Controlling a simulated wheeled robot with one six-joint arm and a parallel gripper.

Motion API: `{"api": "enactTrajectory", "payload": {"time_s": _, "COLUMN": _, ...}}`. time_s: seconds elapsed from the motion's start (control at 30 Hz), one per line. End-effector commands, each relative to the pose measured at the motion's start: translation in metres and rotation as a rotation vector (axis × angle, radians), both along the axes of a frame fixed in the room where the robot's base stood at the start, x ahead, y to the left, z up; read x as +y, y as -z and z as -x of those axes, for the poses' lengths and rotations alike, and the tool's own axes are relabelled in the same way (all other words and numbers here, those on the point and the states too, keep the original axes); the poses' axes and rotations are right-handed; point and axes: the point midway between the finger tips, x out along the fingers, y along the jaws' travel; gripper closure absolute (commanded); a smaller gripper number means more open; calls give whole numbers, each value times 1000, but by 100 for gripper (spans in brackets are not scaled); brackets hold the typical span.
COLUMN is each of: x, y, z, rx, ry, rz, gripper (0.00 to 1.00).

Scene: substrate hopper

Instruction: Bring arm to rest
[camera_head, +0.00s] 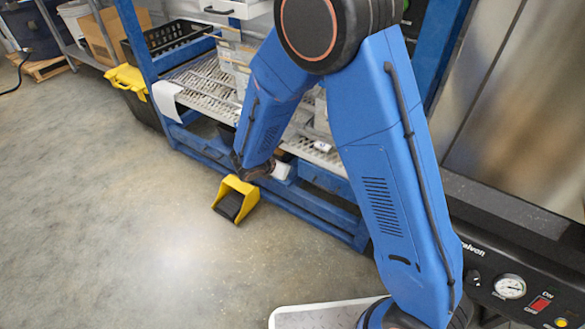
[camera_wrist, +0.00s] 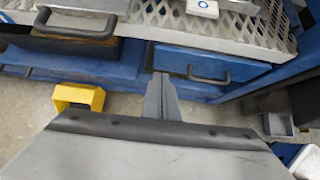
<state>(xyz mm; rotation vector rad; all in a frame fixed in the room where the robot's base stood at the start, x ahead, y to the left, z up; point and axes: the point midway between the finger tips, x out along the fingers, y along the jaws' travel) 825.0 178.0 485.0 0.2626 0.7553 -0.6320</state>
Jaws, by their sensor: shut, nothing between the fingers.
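My arm is raised, bent at the elbow, with its blue forearm reaching down toward the blue rack in the head view. My gripper is in the wrist view (camera_wrist: 163,78), its dark grey fingers together and empty. The fingers point toward a blue drawer front with a dark handle (camera_wrist: 208,78); I cannot tell how wide the gap is. In the head view the arm's end is small and partly hidden, so the fingers are not clear there.
A yellow piece with a dark inside (camera_head: 236,198) appears near the arm's end, low by the rack (camera_head: 325,218). A perforated metal shelf (camera_head: 203,88) holds grey containers. A dark machine with a gauge (camera_head: 510,286) stands at right. The concrete floor at left is clear.

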Motion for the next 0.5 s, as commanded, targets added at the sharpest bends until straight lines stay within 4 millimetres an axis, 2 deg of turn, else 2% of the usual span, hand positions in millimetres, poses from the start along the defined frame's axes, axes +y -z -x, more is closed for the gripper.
{"api": "enactTrajectory", "payload": {"time_s": 0.2, "x": 16, "y": -25, "z": 19, "rx": -2, "ry": -1, "rz": -2, "gripper": 100}}
{"api": "enactTrajectory", "payload": {"time_s": 0.5, "x": 23, "y": -36, "z": 28, "rx": 0, "ry": -1, "rz": -1, "gripper": 100}}
